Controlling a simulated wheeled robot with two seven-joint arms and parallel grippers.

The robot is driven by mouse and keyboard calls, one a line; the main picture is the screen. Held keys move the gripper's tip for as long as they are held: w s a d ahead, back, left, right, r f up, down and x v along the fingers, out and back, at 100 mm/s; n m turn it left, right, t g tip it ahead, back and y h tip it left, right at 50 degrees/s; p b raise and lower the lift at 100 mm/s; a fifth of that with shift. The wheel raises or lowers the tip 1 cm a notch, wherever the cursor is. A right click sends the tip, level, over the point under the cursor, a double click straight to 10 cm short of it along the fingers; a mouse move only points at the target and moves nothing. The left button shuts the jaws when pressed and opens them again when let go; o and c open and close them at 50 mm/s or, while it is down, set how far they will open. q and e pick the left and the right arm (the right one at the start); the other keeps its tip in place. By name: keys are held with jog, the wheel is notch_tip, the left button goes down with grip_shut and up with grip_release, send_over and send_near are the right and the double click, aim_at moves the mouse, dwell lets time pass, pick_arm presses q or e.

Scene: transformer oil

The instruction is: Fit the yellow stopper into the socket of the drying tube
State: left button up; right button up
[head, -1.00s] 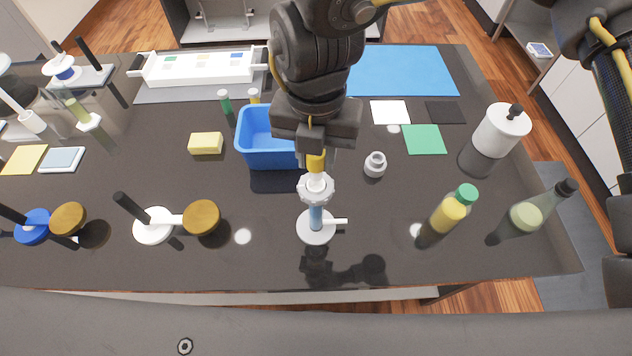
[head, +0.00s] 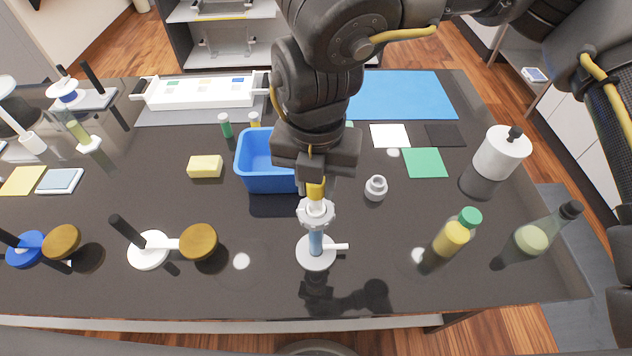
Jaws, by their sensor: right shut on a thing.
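The drying tube (head: 315,243) stands upright on a round white base with a small side arm, with pale blue filling and a white knobbed collar (head: 316,213) at its top. My right gripper (head: 314,180) comes down from above and is shut on the yellow stopper (head: 316,188). The stopper is directly over the tube's white socket; I cannot tell whether it sits in it or just above it. The fingers and the stopper's upper part are largely hidden by the gripper body. My left gripper is not in view.
A blue bin (head: 262,178) stands just left of the gripper. A small grey-white fitting (head: 376,187) lies to the right. Bottles (head: 455,235) stand at the right, and a white stand with a brown disc (head: 198,241) at the left.

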aim_at(316, 197)
jog(key=shift+b, duration=0.45)
dwell(1.3)
jog(key=shift+f+b, duration=1.7)
jog(key=shift+f, duration=0.15)
jog(key=o, duration=1)
jog(key=shift+w+r, duration=0.1)
jog(key=shift+r, duration=0.4)
notch_tip(316, 197, up, 9)
jog(key=shift+f+b, duration=0.1)
jog(key=shift+b, duration=0.6)
jog(key=shift+r, duration=0.55)
